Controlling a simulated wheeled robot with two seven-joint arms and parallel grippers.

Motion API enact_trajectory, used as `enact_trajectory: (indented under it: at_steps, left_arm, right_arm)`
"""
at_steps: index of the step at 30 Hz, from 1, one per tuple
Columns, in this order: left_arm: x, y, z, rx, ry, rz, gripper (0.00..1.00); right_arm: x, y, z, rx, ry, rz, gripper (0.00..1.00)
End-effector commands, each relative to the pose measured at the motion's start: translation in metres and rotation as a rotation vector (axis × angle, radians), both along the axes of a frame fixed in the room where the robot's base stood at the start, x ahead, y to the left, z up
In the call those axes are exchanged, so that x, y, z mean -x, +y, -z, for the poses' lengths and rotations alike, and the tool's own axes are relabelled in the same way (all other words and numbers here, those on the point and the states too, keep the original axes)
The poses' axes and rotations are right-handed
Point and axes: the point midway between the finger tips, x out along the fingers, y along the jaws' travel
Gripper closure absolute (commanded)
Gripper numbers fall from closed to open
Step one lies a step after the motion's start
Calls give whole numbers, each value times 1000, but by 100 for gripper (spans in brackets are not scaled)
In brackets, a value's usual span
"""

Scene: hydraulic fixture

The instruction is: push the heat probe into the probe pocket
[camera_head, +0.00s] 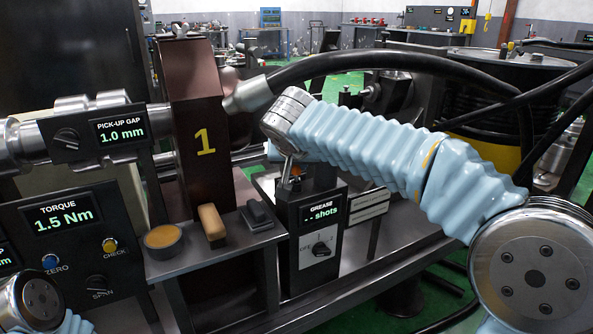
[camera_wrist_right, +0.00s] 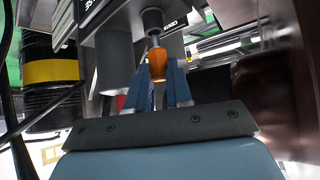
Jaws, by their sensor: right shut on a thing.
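My right arm reaches in from the right in the head view. My right gripper (camera_head: 287,170) is mostly hidden below its wrist, beside the GREASE box. In the right wrist view, my right gripper (camera_wrist_right: 161,80) has its blue fingers closed around an orange-handled piece with a metal end (camera_wrist_right: 157,66), which looks like the heat probe. A bit of orange (camera_head: 296,171) shows by the gripper in the head view. I cannot make out the probe pocket or whether the probe's tip is in anything. My left gripper is out of view; only part of my left arm shows at bottom left.
The GREASE box (camera_head: 311,222) stands beneath my right wrist. A brown upright marked 1 (camera_head: 196,145) is to its left. A shelf (camera_head: 190,262) holds a round tin (camera_head: 163,238), a tan block (camera_head: 212,224) and a dark block (camera_head: 256,216). A thick black hose (camera_head: 380,62) arches behind my right arm.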

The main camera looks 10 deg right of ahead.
Motion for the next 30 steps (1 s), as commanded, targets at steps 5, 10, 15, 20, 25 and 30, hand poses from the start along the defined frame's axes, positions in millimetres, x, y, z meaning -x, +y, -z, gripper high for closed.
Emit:
enact_trajectory:
  at_steps: [5,10,15,20,25,30]
  left_arm:
    - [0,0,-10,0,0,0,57]
    - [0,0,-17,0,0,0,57]
    - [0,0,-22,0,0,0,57]
    - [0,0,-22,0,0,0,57]
    - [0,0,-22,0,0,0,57]
    - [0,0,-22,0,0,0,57]
  right_arm:
    - [0,0,-13,1,0,-1,100]
    - [0,0,-22,0,0,-1,100]
    - [0,0,-30,0,-1,-1,100]
    - [0,0,-29,0,0,-1,100]
    - [0,0,-29,1,0,-1,94]
    - [0,0,-29,0,0,0,100]
